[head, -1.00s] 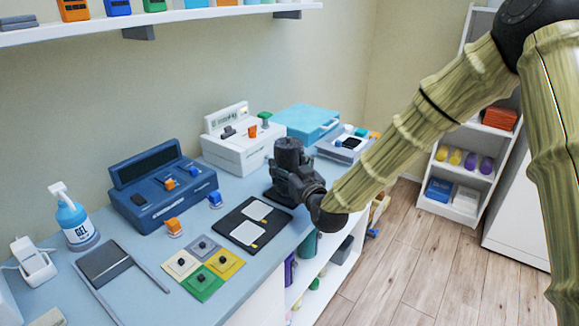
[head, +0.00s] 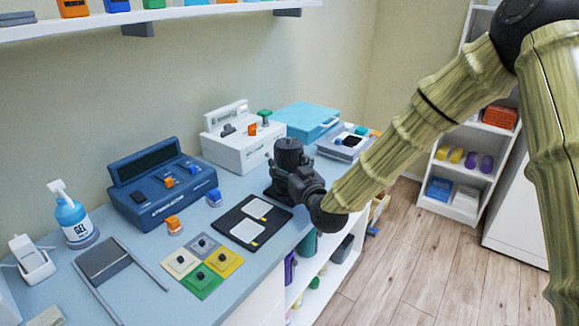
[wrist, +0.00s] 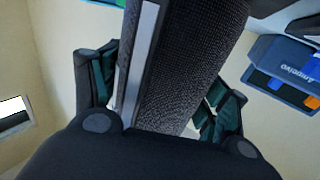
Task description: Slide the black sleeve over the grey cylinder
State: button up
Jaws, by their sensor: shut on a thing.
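The black sleeve (wrist: 195,60) has a woven surface and a pale strip along one side, and it fills the middle of the wrist view. My gripper (wrist: 162,95) is shut on it, with one finger on each side. In the head view my gripper (head: 287,178) is above the far right part of the counter, and the sleeve (head: 288,153) stands roughly upright in it. I cannot make out the grey cylinder in either view. Whether it is inside or below the sleeve is hidden.
A white device (head: 240,147) stands behind my gripper and a blue console (head: 165,185) to its left. A black board with white pads (head: 249,232) lies close in front. Coloured tiles (head: 203,266) and a gel bottle (head: 72,217) are farther left. The counter edge is just to the right.

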jog(key=o, duration=1.3)
jog(key=shift+s, duration=0.1)
jog(key=v, duration=1.2)
